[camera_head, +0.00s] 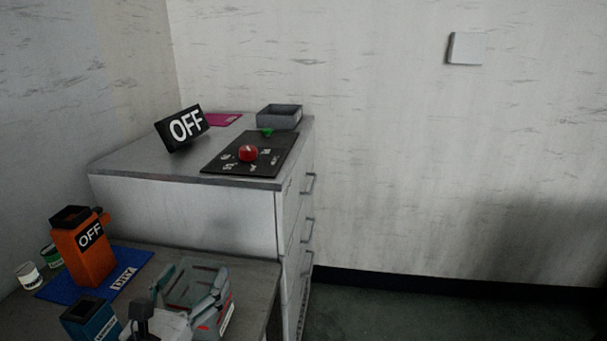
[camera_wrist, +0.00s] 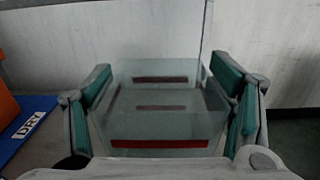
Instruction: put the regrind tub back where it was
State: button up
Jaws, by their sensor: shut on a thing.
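A clear, see-through tub (camera_head: 196,272), which I take to be the regrind tub, is between the fingers of my gripper (camera_head: 192,284) over the front right of the low bench. In the wrist view the tub (camera_wrist: 158,120) fills the middle, with a red strip on its near wall and darker red strips behind. The green-padded fingers of my gripper (camera_wrist: 162,78) press on its left and right sides. The tub looks empty and about upright. I cannot tell whether its base touches the bench.
An orange hopper marked OFF (camera_head: 85,252) stands on the blue DRY mat (camera_head: 133,262). A blue box (camera_head: 90,318) and two small cans stand nearby. Behind, a grey cabinet (camera_head: 190,218) carries an OFF sign (camera_head: 186,128), a black panel with a red button (camera_head: 249,153) and a grey tray (camera_head: 279,117).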

jog(key=shift+f, duration=0.35)
jog(key=o, duration=1.9)
jog(key=shift+f, duration=0.15)
jog(key=shift+o, duration=0.2)
